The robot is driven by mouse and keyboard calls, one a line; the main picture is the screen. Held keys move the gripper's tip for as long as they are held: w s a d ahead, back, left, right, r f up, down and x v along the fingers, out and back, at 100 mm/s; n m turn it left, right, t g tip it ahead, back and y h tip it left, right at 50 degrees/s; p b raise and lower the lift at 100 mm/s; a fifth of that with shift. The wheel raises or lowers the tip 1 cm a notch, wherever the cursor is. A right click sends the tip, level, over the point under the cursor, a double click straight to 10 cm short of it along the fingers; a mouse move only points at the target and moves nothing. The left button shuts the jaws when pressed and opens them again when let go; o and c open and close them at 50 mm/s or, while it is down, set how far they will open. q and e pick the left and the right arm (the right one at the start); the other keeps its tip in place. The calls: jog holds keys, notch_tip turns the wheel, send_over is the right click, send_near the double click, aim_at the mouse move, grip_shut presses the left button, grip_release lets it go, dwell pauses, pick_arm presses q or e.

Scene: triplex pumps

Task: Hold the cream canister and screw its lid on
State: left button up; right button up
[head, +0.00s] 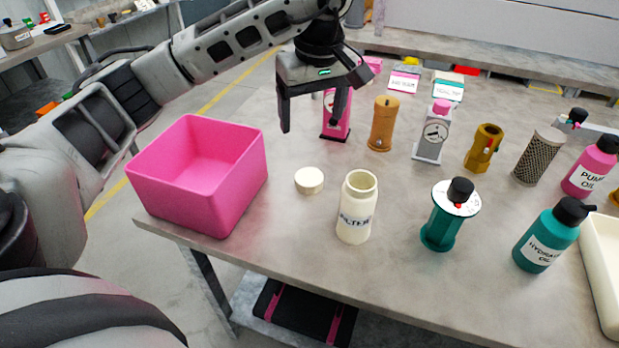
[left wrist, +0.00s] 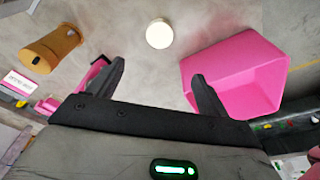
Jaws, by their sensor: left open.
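The cream canister (head: 357,210) stands upright and open-topped on the table, with a dark-lettered label on its front. Its round cream lid (head: 309,180) lies apart from it on the table, to its left. The lid also shows in the left wrist view (left wrist: 159,34), beyond the fingertips. My left gripper (head: 312,120) is open and empty, raised above the table behind the lid, with its fingers pointing down. Its two fingers also show in the left wrist view (left wrist: 160,76), with nothing between them. The canister is not seen in the left wrist view. My right gripper is not in view.
A pink open bin (head: 235,185) stands left of the lid. A wooden cylinder (head: 382,125), a grey gauge block (head: 432,135), a brass fitting (head: 483,148) and a mesh cylinder (head: 538,157) stand behind. A green spool-shaped part (head: 440,232) and a teal bottle (head: 545,238) stand right of the canister.

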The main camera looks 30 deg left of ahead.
pick_arm(q)
send_over(309, 177)
jog(key=f, duration=1)
jog(key=shift+s+d, duration=0.1)
jog(key=shift+s, duration=0.1)
jog(key=shift+w+f+p, duration=0.15)
jog(key=shift+f+p, duration=0.35)
jog(key=shift+f, duration=2.15)
jog(key=c, duration=1)
